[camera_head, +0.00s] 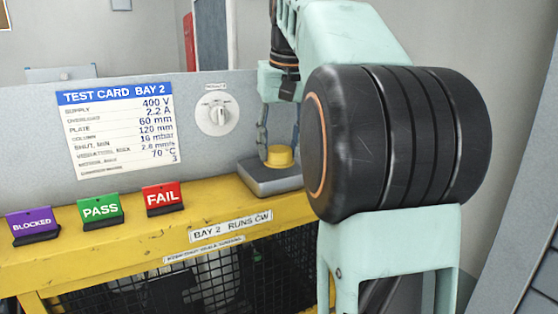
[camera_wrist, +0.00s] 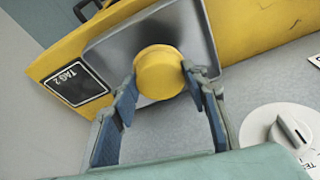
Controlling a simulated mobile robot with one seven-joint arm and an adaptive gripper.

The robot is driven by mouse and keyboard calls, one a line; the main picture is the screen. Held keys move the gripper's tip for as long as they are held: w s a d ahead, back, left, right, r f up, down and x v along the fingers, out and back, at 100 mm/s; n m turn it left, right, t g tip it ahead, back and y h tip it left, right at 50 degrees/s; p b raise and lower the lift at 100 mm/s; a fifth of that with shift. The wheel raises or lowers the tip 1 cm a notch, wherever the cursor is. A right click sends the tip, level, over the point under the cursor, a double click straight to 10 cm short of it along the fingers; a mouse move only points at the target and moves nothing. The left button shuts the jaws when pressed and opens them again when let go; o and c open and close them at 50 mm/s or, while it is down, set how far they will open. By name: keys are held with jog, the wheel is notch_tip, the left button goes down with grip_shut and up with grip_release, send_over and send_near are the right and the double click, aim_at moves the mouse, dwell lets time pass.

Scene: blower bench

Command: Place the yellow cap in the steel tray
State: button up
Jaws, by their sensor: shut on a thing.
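The yellow cap (camera_head: 280,156) is a short round knob-like piece. It shows large in the wrist view (camera_wrist: 160,72), between the two fingertips of my gripper (camera_wrist: 157,83). The gripper is shut on the cap from both sides. In the head view my gripper (camera_head: 280,150) points down over the steel tray (camera_head: 262,184), with the cap over the tray's area. The grey tray shows behind the cap in the wrist view (camera_wrist: 112,48). I cannot tell whether the cap touches the tray floor. My arm hides the tray's right side in the head view.
The tray stands on a yellow bench ledge (camera_head: 125,228). BLOCKED (camera_head: 32,224), PASS (camera_head: 100,210) and FAIL (camera_head: 163,197) signs stand to its left. A grey panel behind carries a rotary knob (camera_head: 216,116) and a test card (camera_head: 118,130). A black TAG 2 label (camera_wrist: 73,84) lies beside the tray.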

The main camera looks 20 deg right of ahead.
aim_at(282, 150)
jog(key=shift+d+f, duration=0.15)
jog(key=shift+f, duration=1.6)
jog(key=shift+f, duration=0.1)
jog(key=o, duration=0.9)
jog(key=shift+o, duration=0.2)
jog(key=shift+r, duration=0.6)
jog(key=v, duration=1.1)
